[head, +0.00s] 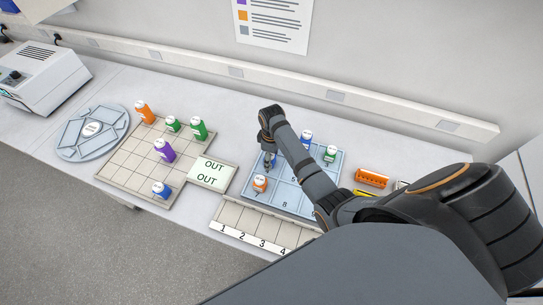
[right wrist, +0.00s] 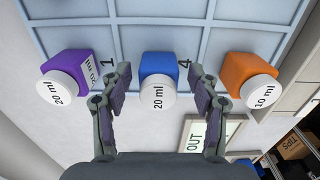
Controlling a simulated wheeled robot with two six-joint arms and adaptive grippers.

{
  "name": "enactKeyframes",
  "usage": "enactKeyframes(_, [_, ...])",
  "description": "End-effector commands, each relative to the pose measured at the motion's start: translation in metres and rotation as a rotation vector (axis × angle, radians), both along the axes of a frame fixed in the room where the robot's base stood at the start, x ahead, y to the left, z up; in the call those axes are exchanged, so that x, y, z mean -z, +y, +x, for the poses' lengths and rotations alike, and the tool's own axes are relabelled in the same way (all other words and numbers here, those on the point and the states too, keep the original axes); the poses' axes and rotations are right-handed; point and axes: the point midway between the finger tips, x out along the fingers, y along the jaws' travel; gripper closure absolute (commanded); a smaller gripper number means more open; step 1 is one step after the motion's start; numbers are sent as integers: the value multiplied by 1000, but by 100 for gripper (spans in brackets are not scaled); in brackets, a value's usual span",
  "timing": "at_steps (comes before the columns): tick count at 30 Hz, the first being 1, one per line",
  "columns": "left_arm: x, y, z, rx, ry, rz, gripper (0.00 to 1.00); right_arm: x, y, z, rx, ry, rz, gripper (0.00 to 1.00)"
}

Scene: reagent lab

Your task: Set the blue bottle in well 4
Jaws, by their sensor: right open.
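A blue bottle (right wrist: 158,66) with a white 20 ml cap shows in the right wrist view, upright in the blue tray's cell marked 4 (right wrist: 183,64). In the head view, part of this blue bottle (head: 273,160) shows beside my gripper. My right gripper (right wrist: 159,82) is open, with one finger on each side of the bottle and visible gaps between. In the head view my right gripper (head: 268,150) is over the left part of the blue tray (head: 284,205). My left gripper is out of view.
Neighbouring cells hold a purple bottle (right wrist: 66,72) and an orange bottle (right wrist: 250,76). Another blue bottle (head: 306,137) and a green one (head: 330,154) stand farther back. A beige rack (head: 128,160) with several bottles lies left, beside the OUT plate (head: 212,172).

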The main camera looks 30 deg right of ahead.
Motion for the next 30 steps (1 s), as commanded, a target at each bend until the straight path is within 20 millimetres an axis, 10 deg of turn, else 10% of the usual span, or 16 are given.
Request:
enactKeyframes(15, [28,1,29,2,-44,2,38,-92,-1,1,1,-6,-1,39])
enactKeyframes(18, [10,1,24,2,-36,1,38,-116,-1,0,1,-1,-1,39])
enactKeyframes(30, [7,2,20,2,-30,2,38,-121,0,0,0,0,0,39])
